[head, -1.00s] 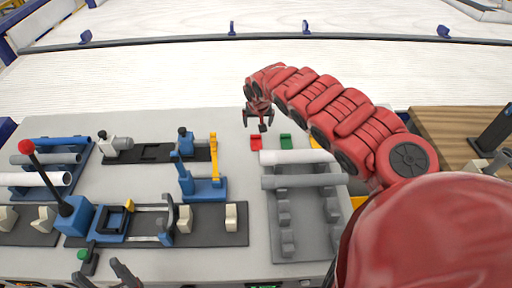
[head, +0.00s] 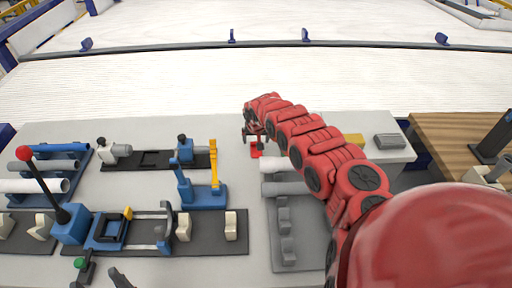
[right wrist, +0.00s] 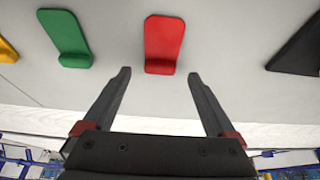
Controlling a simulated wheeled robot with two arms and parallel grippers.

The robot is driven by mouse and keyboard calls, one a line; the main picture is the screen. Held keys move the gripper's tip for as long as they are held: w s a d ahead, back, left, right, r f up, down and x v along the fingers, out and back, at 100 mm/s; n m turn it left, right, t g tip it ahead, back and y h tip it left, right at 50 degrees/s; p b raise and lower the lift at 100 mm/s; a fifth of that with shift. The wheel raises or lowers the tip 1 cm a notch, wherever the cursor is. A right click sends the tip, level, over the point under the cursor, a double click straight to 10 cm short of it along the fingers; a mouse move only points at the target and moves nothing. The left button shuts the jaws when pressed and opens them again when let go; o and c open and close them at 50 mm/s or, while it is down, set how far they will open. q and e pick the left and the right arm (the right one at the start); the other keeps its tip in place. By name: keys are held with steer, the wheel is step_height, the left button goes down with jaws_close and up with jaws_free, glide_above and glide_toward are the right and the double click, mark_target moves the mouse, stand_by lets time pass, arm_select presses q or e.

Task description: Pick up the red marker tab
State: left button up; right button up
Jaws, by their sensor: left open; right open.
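The red marker tab (head: 256,151) lies on the grey bench top, just left of the pipe rack. It shows in the right wrist view (right wrist: 164,42) as a rounded red plate with a raised lip at its lower end. My right gripper (head: 255,136) is over the tab; in the right wrist view the open fingers (right wrist: 158,74) point at it, with the lip between the tips' lines. The fingers are empty, and the tab lies just past them. My left gripper (head: 97,282) is only partly in view at the bottom edge, open, with dark fingertips near the green-knobbed lever.
A green tab (right wrist: 66,40) lies to the left of the red one in the wrist view, with a yellow tab (right wrist: 5,50) beyond. A dark fixture edge (right wrist: 298,48) is on the right. The grey rack (head: 285,250) holds pipes (head: 283,188) close by the right arm.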

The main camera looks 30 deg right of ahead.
steer(key=shift+w+f, duration=0.3)
steer(key=shift+f, duration=0.2)
steer(key=shift+d+f, duration=0.2)
steer(key=shift+f, duration=0.25)
steer(key=shift+w, duration=0.1)
steer(key=c, duration=1.4)
